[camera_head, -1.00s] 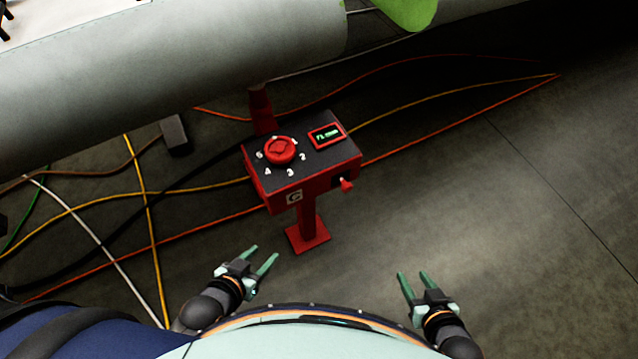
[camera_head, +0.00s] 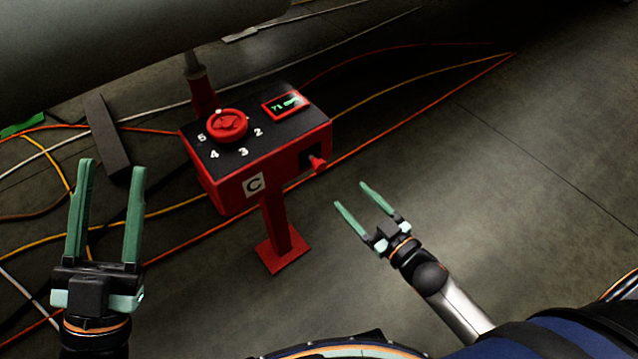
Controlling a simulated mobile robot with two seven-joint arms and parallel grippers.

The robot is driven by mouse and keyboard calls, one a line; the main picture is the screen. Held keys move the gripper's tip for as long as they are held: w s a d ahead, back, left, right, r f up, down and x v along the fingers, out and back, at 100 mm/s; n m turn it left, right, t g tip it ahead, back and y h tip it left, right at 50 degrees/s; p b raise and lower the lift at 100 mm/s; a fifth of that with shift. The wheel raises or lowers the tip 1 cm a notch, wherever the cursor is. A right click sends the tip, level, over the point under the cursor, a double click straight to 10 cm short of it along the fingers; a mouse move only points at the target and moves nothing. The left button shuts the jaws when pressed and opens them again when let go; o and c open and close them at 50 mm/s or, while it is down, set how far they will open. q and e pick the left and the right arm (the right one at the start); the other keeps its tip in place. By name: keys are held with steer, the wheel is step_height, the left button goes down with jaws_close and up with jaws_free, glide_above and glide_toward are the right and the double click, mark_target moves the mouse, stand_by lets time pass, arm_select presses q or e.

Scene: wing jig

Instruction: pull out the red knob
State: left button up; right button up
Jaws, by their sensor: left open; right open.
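The red control box (camera_head: 222,178) stands on a red post with a square foot. A small red knob (camera_head: 317,163) sticks out of a dark recess at the right end of its front face. A round red dial (camera_head: 227,125) sits on the black top panel, with numbers around it. My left gripper (camera_head: 108,170) is open and empty, left of the box and nearer to me. My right gripper (camera_head: 353,196) is open and empty, below and right of the small knob and apart from it.
A lit display (camera_head: 285,104) sits on the box top. A large grey cylindrical body (camera_head: 90,40) overhangs the back left. A dark block (camera_head: 108,140) and several cables lie on the floor. The floor at the right (camera_head: 520,220) is mostly clear.

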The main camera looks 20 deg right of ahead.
mark_target(321, 168)
arm_select(q)
steer(key=s+h+b, duration=0.1)
steer(key=s+m+h+b, duration=0.2)
steer(key=shift+d+f+h+b, duration=0.2)
steer(key=shift+d+h+b, duration=0.1)
steer(key=shift+b, duration=0.1)
arm_select(e)
steer(key=shift+n+y, duration=0.3)
steer(key=shift+y, duration=0.1)
steer(key=x, duration=1.3)
steer(key=shift+f, duration=0.25)
jaws_close()
